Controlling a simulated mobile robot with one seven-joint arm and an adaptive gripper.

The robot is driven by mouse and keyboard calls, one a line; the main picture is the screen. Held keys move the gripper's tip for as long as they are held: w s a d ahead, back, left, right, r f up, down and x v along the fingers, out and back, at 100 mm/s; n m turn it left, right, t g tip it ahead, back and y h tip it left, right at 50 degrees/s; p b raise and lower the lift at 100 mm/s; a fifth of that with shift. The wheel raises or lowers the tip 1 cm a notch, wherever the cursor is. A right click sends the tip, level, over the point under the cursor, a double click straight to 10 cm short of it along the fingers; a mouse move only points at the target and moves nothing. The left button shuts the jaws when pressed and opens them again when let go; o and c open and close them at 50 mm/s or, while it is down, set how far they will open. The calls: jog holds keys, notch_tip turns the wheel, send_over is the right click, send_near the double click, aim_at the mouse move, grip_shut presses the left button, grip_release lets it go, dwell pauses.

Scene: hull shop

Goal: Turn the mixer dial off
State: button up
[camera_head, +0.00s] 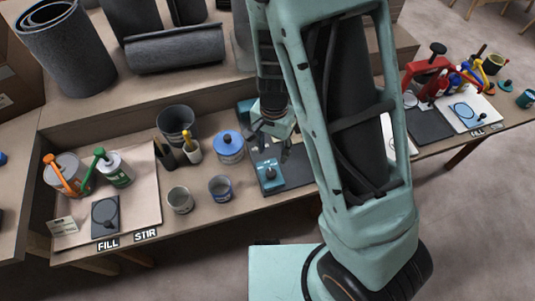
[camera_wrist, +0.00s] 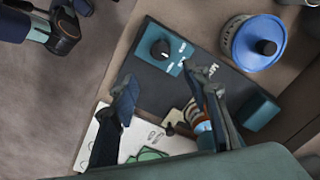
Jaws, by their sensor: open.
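The mixer dial is a small black knob (camera_wrist: 160,48) on a teal plate (camera_wrist: 176,60) at the end of a dark base; pale marks on the plate are too small to read. In the head view the teal plate (camera_head: 270,184) with its dial (camera_head: 270,171) sits near the table's front edge. My gripper (camera_wrist: 162,76) is open and empty, its two dark fingers apart. The dial shows beyond the fingertips, clear of them. In the head view my gripper (camera_head: 271,150) is just behind the dial, and my arm hides part of the base.
A blue-lidded tin (camera_head: 230,147) stands left of the dial and also shows in the wrist view (camera_wrist: 236,48). Two small open cans (camera_head: 180,200) stand farther left. A teal block (camera_wrist: 261,112) rises from the base's other end. The floor in front is clear.

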aim_at(271, 172)
notch_tip(271, 172, down, 11)
jog(key=shift+a+f+b, duration=0.15)
jog(key=shift+f+b, duration=0.05)
jog(key=shift+b, duration=1.05)
jog(key=shift+c, duration=0.2)
jog(key=c, duration=1.1)
jog(key=shift+n, duration=0.4)
jog(key=n+b, duration=0.1)
jog(key=n, duration=0.3)
jog(key=shift+f+b, duration=0.1)
jog(key=shift+b, duration=0.3)
jog(key=n+b, duration=0.1)
jog(key=n, duration=0.4)
jog(key=shift+s, duration=0.1)
